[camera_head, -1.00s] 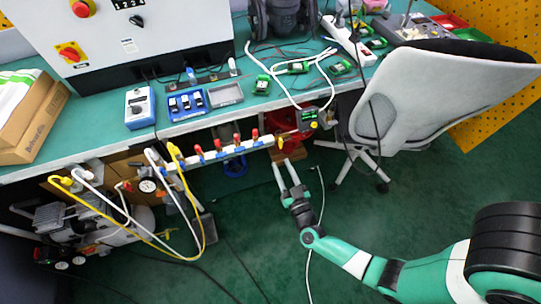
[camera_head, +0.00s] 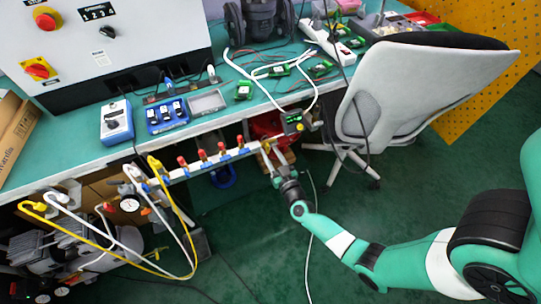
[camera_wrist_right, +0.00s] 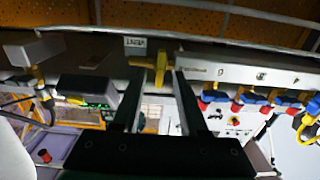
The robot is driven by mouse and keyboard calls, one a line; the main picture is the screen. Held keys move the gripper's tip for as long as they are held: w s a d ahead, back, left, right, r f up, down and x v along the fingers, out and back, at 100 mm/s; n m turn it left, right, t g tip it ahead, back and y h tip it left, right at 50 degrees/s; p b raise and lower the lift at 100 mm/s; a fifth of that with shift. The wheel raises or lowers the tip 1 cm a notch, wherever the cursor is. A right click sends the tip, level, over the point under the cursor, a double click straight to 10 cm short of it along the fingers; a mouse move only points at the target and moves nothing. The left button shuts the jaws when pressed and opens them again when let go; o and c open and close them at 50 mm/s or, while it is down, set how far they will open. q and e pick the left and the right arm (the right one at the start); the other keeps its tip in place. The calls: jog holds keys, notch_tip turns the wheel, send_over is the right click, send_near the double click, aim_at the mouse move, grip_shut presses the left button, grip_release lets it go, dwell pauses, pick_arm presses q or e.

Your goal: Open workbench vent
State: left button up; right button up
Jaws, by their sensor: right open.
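A white manifold bar (camera_head: 212,160) with several red-and-blue valves runs along the front edge of the workbench (camera_head: 65,178). A small yellow valve handle (camera_wrist_right: 160,65) sits at the manifold's end, beside a small label (camera_wrist_right: 135,43) that appears upside down. My right gripper (camera_head: 268,153) reaches up to this end from the floor side. In the right wrist view my right gripper (camera_wrist_right: 159,78) is open, its fingertips on either side of the yellow handle. I cannot tell whether they touch it. My left gripper is not in view.
A small gauge box with a green display (camera_head: 292,122) is just right of the handle. A grey office chair (camera_head: 415,90) stands to the right. Yellow and white hoses (camera_head: 185,222) loop below the manifold at left. A white cable (camera_head: 309,215) hangs near my right arm.

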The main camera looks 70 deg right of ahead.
jog(key=shift+w+d, duration=0.15)
jog(key=shift+d, duration=0.05)
grip_shut()
jog(key=shift+m, duration=0.4)
jog(key=m, duration=0.5)
jog(key=m+b, duration=0.1)
jog(key=m, duration=1.1)
jog(key=shift+s+d+f+b, duration=0.2)
jog(key=shift+s+f+b, duration=0.05)
jog(key=shift+f+b, duration=0.1)
dwell(0.4)
grip_release()
